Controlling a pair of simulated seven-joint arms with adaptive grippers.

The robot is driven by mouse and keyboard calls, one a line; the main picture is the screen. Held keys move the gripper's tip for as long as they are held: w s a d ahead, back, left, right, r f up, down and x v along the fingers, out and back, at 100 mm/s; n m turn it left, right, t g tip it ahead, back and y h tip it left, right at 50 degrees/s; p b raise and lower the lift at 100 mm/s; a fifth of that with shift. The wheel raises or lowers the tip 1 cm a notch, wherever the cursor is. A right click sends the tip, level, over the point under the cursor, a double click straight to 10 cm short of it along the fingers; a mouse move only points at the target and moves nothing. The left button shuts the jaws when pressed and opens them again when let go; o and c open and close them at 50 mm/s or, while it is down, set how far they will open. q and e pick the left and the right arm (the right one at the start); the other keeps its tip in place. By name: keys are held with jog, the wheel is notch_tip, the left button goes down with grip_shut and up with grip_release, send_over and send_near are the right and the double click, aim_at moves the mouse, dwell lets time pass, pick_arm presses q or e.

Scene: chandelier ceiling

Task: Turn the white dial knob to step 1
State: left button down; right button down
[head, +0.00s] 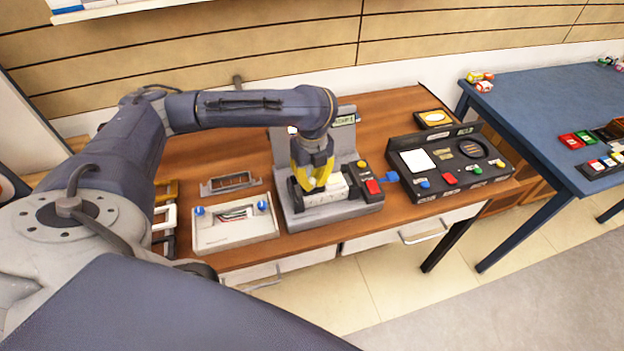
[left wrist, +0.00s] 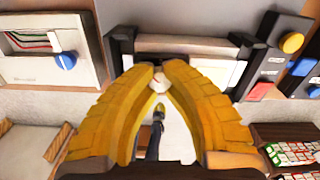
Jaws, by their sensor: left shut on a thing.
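The grey machine (head: 340,210) stands on the wooden desk, with a pale numbered front strip and red and yellow buttons on its right. My left gripper (head: 314,184) has yellow fingers and points down at the front of this machine. In the left wrist view the white dial knob (left wrist: 160,83) shows between the two yellow fingers, whose tips come together around it. My left gripper (left wrist: 161,68) is shut on the knob. Most of the knob is hidden by the fingers, and its pointer and step cannot be read. My right gripper is not in view.
A white box (head: 235,225) with blue knobs stands left of the machine. A black panel (head: 450,165) with coloured buttons stands to the right. A blue table (head: 545,115) is beyond it. Bare desk (head: 385,120) shows behind the black panel.

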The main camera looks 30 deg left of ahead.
aim_at(312, 180)
pick_arm(q)
jog(key=shift+m, duration=0.4)
jog(key=c, duration=1.2)
grip_release()
jog(key=shift+r, duration=0.1)
jog(key=shift+r, duration=5.9)
